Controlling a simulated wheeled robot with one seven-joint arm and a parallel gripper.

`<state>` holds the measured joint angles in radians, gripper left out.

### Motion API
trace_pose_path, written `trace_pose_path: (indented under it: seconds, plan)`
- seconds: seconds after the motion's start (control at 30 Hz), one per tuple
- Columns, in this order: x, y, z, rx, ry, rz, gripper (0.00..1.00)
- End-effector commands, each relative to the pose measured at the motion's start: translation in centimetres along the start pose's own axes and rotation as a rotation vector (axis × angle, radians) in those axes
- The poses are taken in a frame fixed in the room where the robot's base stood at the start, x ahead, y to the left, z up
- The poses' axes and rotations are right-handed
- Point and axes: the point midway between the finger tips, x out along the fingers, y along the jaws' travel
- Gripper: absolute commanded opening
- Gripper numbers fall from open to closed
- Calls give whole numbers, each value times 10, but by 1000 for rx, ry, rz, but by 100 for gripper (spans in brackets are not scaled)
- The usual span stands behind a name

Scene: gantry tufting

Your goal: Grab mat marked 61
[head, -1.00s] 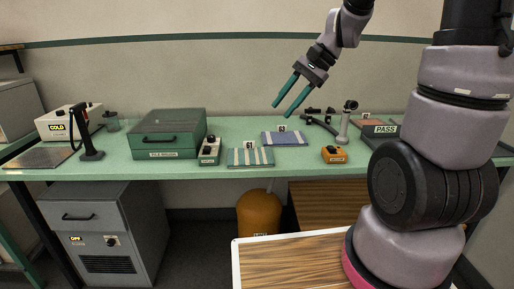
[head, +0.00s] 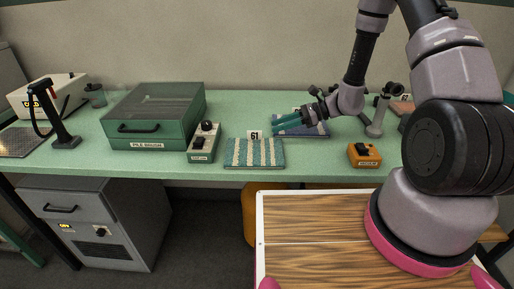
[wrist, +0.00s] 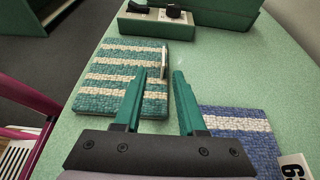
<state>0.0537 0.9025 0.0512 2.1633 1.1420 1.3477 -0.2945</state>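The mat marked 61 (head: 254,154) is teal with cream stripes and lies flat near the table's front edge. Its white number tag (head: 254,134) stands at its back edge. The mat also shows at the left in the wrist view (wrist: 110,76). My gripper (head: 274,124) is low over the table, behind and right of this mat, its fingers pointing left. In the wrist view (wrist: 160,72) the fingers are apart with nothing between them. The left finger overlaps the mat's near right corner in the picture; I cannot tell whether it touches.
A blue striped mat (head: 313,129) lies beside my gripper, partly hidden by it. A switch box (head: 204,143) stands just left of mat 61, next to a green case (head: 155,118). An orange box (head: 364,155) sits to the right. The table between mat 61 and the orange box is clear.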

Motion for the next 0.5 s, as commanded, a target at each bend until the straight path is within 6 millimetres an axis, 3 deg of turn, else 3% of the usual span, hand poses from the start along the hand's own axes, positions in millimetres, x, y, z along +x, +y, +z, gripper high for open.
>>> trace_pose_path:
  seconds: [0.1, 0.5]
  plan:
    - [22, 1, 0, 0, 0, 5, 40]
    - [64, -4, 0, -3, 1, 5, 40]
